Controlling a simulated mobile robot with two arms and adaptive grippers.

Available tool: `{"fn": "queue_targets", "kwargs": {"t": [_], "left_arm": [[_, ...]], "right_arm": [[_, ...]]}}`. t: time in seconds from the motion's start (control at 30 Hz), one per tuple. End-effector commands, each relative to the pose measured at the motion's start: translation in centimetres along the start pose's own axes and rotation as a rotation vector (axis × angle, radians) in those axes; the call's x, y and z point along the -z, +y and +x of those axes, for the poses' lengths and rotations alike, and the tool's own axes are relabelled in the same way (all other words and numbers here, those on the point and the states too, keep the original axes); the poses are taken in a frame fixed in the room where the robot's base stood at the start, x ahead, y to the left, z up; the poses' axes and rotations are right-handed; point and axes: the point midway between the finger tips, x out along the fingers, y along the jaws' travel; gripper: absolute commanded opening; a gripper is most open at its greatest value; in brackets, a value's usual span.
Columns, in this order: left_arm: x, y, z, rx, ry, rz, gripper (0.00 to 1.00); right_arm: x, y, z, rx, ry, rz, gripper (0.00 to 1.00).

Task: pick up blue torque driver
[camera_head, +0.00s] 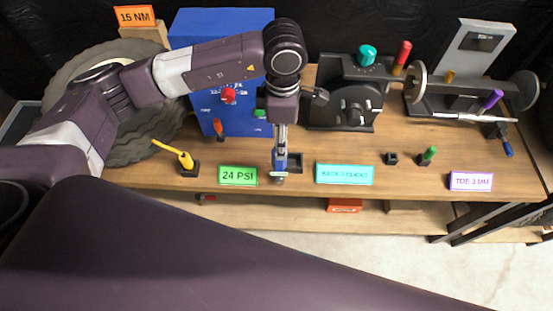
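A dark blue handle (507,149), which may be the blue torque driver, leans at a black holder at the far right of the bench. My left arm reaches in from the left, and its gripper (280,168) points down at the front of the bench, beside a square black holder (295,161). A narrow silver and bluish part shows at the gripper's lower end. My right gripper is not in view.
A yellow-handled tool (174,153) and a green one (430,154) stand in black holders. A blue box (199,53), a black device (345,97) and a balancing stand (440,102) fill the back. Labels (345,174) line the front edge.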

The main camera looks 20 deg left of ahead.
Motion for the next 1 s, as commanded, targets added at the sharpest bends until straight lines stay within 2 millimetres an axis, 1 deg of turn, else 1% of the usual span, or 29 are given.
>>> {"fn": "queue_targets", "kwargs": {"t": [0.23, 0.37, 0.43, 0.5, 0.6, 0.7, 0.87, 1.0], "left_arm": [[0.2, -0.1, 2.5, 0.004, 0.004, -0.001, 0.46], [0.5, -0.2, 4.0, 0.006, 0.005, -0.002, 0.46], [0.6, -0.3, 5.0, 0.006, 0.005, -0.001, 0.46], [0.5, -0.2, 6.2, 0.005, 0.003, -0.001, 0.46], [0.5, -0.2, 7.2, 0.002, 0.001, -0.001, 0.46], [0.5, -0.2, 7.5, 0.002, 0.0, 0.0, 0.46], [0.5, -0.2, 7.5, 0.002, 0.0, 0.001, 0.46], [0.5, -0.1, 7.5, 0.002, 0.0, 0.0, 0.31]], "right_arm": [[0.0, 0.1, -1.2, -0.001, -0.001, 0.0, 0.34], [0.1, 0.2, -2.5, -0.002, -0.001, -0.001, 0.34], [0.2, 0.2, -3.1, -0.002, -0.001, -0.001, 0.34], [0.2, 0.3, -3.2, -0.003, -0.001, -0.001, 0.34], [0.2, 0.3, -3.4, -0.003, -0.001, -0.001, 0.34], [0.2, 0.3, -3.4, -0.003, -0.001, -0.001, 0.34], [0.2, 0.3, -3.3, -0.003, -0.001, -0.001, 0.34], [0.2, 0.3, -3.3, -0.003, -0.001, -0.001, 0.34]]}}
